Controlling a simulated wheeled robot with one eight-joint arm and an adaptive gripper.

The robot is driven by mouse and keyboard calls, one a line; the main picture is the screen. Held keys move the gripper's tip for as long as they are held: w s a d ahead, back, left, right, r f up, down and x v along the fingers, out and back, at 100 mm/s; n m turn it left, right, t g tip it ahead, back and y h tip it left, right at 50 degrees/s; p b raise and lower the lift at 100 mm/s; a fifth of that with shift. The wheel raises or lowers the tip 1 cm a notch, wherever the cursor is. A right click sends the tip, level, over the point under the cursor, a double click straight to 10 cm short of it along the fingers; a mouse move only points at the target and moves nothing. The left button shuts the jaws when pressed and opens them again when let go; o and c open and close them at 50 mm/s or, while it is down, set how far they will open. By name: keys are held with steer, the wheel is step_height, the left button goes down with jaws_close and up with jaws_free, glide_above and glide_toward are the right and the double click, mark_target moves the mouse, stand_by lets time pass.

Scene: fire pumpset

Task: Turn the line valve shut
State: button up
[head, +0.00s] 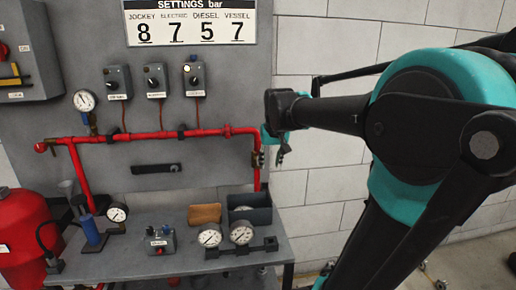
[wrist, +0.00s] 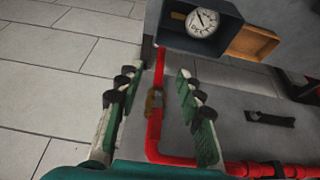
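The line valve (head: 257,159) is a small brass-coloured fitting on the vertical red pipe at the right end of the panel. In the wrist view, the brass valve (wrist: 153,101) shows between the two fingers. My gripper (head: 275,146) is beside the valve, on its right in the head view. In the wrist view, my gripper (wrist: 158,112) is open, with green-padded fingers apart on either side of the pipe. I cannot tell whether a finger touches the valve. The valve's handle is too small to make out, so its setting is unclear.
A red horizontal pipe (head: 150,136) crosses the grey panel. Below it is a black bar (head: 156,169). The shelf (head: 180,262) holds gauges (head: 242,232), a dark bin (head: 262,216) and a brown tray (head: 205,213). A pressure gauge (wrist: 202,22) shows at the bin in the wrist view.

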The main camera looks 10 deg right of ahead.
glide_toward(259, 145)
steer(key=x, duration=1.1)
steer(key=shift+f, duration=0.1)
jaws_close()
stand_by(0.5)
